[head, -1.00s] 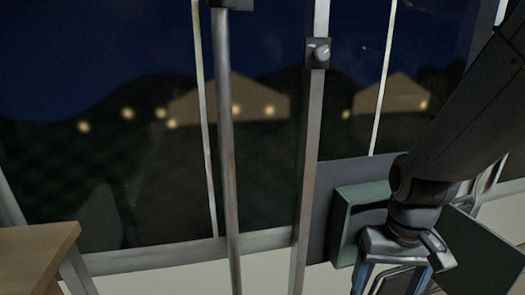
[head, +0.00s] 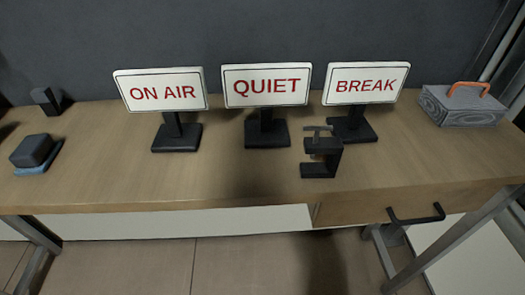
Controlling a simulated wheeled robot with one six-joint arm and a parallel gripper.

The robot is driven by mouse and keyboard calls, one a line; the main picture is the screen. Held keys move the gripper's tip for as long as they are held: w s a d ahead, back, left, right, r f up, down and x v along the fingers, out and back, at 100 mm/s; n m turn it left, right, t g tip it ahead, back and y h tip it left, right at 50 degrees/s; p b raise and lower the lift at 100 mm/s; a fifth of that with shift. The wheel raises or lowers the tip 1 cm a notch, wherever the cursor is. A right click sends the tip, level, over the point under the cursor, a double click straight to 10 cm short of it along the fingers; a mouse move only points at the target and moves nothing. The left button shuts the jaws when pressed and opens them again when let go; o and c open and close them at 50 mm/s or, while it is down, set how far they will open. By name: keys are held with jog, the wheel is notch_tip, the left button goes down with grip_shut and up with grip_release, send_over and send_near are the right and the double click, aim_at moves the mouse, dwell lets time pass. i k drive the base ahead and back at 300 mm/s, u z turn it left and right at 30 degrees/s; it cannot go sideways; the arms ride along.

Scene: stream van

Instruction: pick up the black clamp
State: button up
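The black clamp (head: 322,158) stands on the wooden table, right of the middle, in the head view. It is a dark C-shaped piece with a T-shaped screw handle on top. It stands in front of the gap between the QUIET sign (head: 266,86) and the BREAK sign (head: 365,84), close to their bases. Nothing holds it. My gripper is not in view now.
The table (head: 220,186) also bears an ON AIR sign (head: 161,92) at left. A dark block on a blue pad (head: 34,152) lies far left. A grey box with an orange handle (head: 461,105) stands far right. A drawer handle (head: 416,214) juts from the front. The table's front strip is clear.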

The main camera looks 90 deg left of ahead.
aim_at(333, 147)
jog(key=u, duration=4.35)
jog(key=k, duration=0.85)
jog(key=z, duration=0.8)
jog(key=i, duration=0.45)
jog(key=u, duration=0.05)
